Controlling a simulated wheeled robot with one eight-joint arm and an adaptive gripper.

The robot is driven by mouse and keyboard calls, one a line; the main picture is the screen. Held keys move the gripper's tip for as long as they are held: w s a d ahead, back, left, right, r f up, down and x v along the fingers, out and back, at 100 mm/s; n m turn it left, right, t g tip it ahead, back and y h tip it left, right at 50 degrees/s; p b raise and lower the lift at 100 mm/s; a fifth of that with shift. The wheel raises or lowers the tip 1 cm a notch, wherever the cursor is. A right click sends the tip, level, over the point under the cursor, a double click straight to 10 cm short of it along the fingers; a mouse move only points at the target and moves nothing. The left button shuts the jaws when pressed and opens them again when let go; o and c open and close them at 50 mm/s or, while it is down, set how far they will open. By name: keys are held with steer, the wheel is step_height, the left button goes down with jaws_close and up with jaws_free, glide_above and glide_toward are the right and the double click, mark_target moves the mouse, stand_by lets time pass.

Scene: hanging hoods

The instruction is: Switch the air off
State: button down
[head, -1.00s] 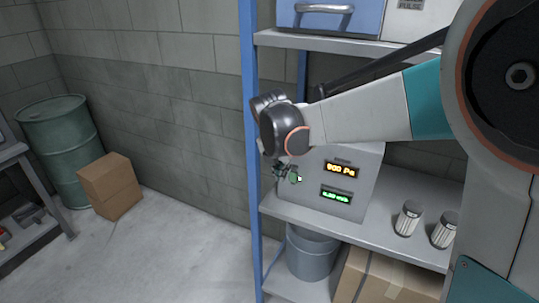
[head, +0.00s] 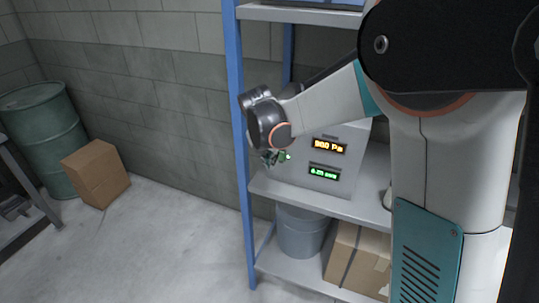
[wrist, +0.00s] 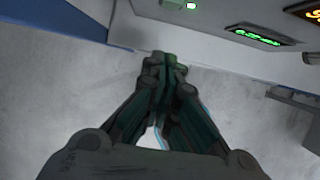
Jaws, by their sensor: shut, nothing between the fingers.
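A grey control box (head: 347,182) stands on the middle shelf, with an orange display (head: 329,147) reading in Pa above a green display (head: 324,173). A small green lit button (head: 288,156) is on its front, left of the displays. My gripper (head: 269,158) is close in front of the box's left part, just left of the button in the head view, and partly hides that area. In the wrist view my gripper (wrist: 160,62) is shut and empty. The lit button (wrist: 188,5) shows beyond the fingertips at the top edge. Contact is not visible.
The blue shelf post (head: 240,150) is close left of my gripper. A grey bucket (head: 300,232) and a cardboard box (head: 357,258) are on the lower shelf. A green drum (head: 45,135) and a carton (head: 96,173) stand at the left. The floor between is clear.

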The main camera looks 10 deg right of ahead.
mark_target(281, 156)
steer(key=w+d+f, duration=0.1)
steer(key=w+d+f+b, duration=0.1)
steer(key=w, duration=0.1)
steer(key=w+d, duration=0.1)
steer(key=shift+w+f, duration=0.15)
steer(key=shift+f, duration=0.25)
steer(key=shift+w+d+r, duration=0.2)
steer(key=shift+w+d, duration=0.1)
steer(key=shift+w, duration=0.05)
steer(key=shift+r, duration=0.15)
steer(key=shift+r+p, duration=0.5)
steer(key=shift+r, duration=0.15)
